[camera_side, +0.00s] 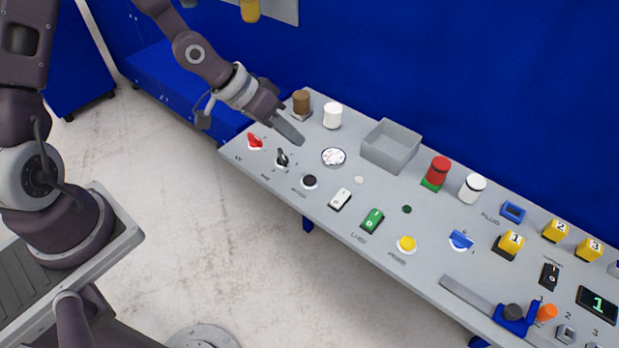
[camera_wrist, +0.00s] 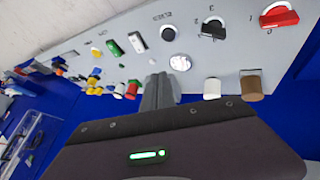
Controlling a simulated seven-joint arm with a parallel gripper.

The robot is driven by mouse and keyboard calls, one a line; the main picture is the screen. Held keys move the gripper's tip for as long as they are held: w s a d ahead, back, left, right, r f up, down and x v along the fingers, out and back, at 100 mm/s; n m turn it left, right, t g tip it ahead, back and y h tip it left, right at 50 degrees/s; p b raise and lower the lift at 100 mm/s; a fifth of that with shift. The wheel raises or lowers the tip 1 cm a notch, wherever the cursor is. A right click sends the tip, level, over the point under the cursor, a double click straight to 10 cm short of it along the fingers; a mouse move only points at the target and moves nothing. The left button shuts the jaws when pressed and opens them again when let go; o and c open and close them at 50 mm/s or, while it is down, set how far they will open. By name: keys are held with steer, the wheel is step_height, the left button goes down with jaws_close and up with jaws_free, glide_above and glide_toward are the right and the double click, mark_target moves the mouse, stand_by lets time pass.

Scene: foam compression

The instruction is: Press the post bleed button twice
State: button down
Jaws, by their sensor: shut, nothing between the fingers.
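The grey control panel (camera_side: 330,226) carries several labelled controls, but the small labels are too blurred to read, so I cannot tell for sure which is the post bleed button. A round black button (camera_side: 309,181) sits near the front edge. It also shows in the wrist view (camera_wrist: 167,32). A round yellow button (camera_side: 406,243) sits farther right. My gripper (camera_side: 297,141) is shut and empty, held above the panel's left part, between the white cylinder and the black knob. In the wrist view its fingers (camera_wrist: 158,80) point toward the panel near the round gauge (camera_wrist: 180,62).
Near my gripper are a red knob (camera_side: 255,141), a black knob (camera_side: 282,158), a brown cylinder (camera_side: 301,101) and a white cylinder (camera_side: 332,115). A grey open box (camera_side: 391,147) stands behind. White (camera_side: 341,199) and green (camera_side: 372,221) rocker switches lie between the two buttons.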

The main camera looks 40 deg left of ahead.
mark_target(305, 180)
steer(key=shift+w+d+f+n+t+h, duration=0.25)
steer(key=shift+w+d+h, duration=0.15)
steer(key=shift+d, duration=0.1)
steer(key=shift+w+d+f+n+t+h, duration=0.15)
steer(key=shift+w+d+n+h, duration=0.1)
steer(key=shift+w+d+h, duration=0.2)
steer(key=shift+s+f, duration=0.1)
steer(key=shift+f, duration=0.05)
steer(key=shift+f, duration=4.3)
steer(key=shift+f, duration=0.1)
steer(key=shift+d+f, duration=0.1)
steer(key=shift+f, duration=0.2)
steer(key=shift+f, duration=0.45)
steer(key=shift+r, duration=0.85)
